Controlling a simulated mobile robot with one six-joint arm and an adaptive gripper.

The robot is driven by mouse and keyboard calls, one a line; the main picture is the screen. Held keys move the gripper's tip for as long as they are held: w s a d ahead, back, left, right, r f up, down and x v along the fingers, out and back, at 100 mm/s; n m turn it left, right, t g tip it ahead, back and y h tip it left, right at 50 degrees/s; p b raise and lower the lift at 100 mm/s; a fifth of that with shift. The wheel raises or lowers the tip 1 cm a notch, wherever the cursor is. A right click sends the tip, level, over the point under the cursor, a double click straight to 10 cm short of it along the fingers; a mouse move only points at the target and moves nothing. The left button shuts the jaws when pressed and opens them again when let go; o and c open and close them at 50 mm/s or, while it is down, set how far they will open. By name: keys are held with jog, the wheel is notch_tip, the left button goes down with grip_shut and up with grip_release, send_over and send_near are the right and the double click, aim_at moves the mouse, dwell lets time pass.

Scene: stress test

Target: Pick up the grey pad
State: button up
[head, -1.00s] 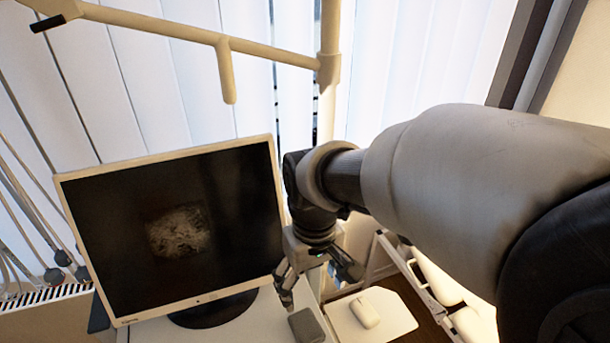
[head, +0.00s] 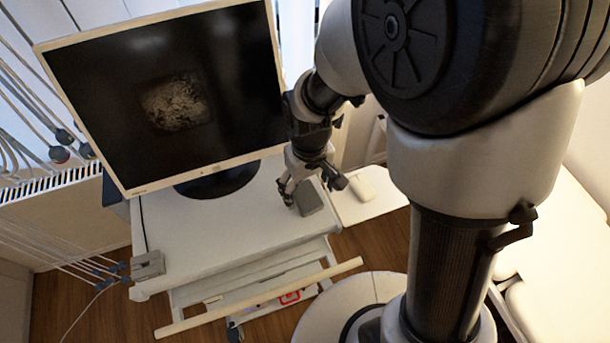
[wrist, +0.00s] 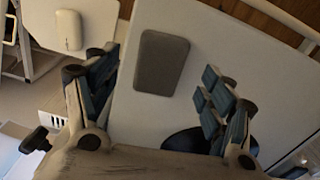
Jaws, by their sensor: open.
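The grey pad (head: 308,197) is a small rounded block lying on the white cart top (head: 215,228), near its right edge. In the wrist view the grey pad (wrist: 161,63) lies flat, ahead of and between the two fingers. My gripper (head: 312,194) is over the cart top right by the pad, with one finger to its left and one to its right. In the wrist view my gripper (wrist: 158,85) is open with nothing between its fingers. I cannot tell its exact height above the pad.
A monitor (head: 170,100) stands on the cart behind and left of the pad. A white mouse (head: 365,190) lies on a side shelf (head: 385,208) to the right. A metal clamp (head: 147,265) is at the cart's front left corner.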

aim_at(308, 199)
notch_tip(308, 199, down, 4)
jog(key=shift+s+f, duration=0.1)
jog(key=shift+f, duration=0.1)
jog(key=c, duration=1)
